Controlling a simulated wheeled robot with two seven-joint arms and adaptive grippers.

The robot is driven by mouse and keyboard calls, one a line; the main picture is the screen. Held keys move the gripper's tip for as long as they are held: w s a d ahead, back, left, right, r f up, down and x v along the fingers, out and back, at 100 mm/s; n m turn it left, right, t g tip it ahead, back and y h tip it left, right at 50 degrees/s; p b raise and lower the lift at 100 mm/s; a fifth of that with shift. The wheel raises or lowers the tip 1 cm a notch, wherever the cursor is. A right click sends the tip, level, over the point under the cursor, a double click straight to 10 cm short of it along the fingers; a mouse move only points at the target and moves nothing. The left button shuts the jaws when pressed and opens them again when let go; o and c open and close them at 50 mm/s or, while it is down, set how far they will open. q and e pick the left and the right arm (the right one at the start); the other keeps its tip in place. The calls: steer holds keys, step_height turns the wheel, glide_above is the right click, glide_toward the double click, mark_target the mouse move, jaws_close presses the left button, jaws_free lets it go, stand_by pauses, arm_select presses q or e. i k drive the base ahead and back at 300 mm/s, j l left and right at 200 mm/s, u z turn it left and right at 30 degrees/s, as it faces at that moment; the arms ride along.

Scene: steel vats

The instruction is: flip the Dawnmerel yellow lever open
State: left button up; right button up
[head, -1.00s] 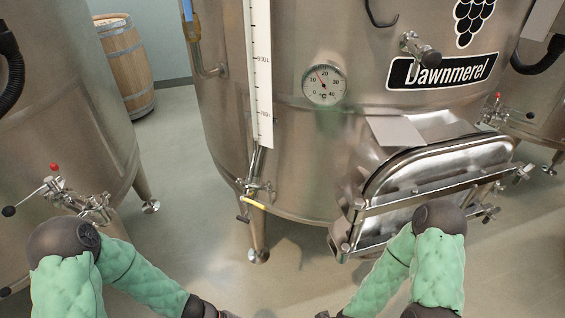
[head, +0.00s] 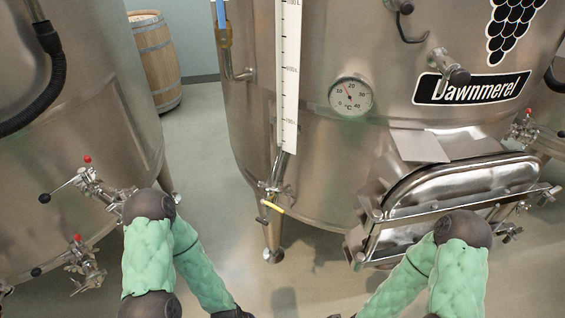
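The Dawnmerel vat (head: 320,185) is a large steel vat with a black Dawnmerel nameplate (head: 472,87). The yellow lever (head: 272,207) sits on a small valve at the foot of the white level gauge, low on the vat's left front. It slants slightly down to the right. Both my arms, in green padded sleeves, reach in from the bottom, below the lever. Their grippers are cut off by the bottom edge of the picture, so no fingers show. Nothing covers the lever.
A hinged steel hatch (head: 440,203) with a crossbar juts from the vat's lower right front. A round thermometer (head: 350,96) is above the lever. Another vat (head: 75,125) with red-tipped valves stands close at left. A wooden barrel (head: 157,65) is behind. Bare floor (head: 215,215) lies between the vats.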

mark_target(274, 207)
steer(key=u, duration=1.35)
steer(key=k+u, duration=0.25)
steer(key=k+j, duration=0.25)
steer(key=k, duration=0.2)
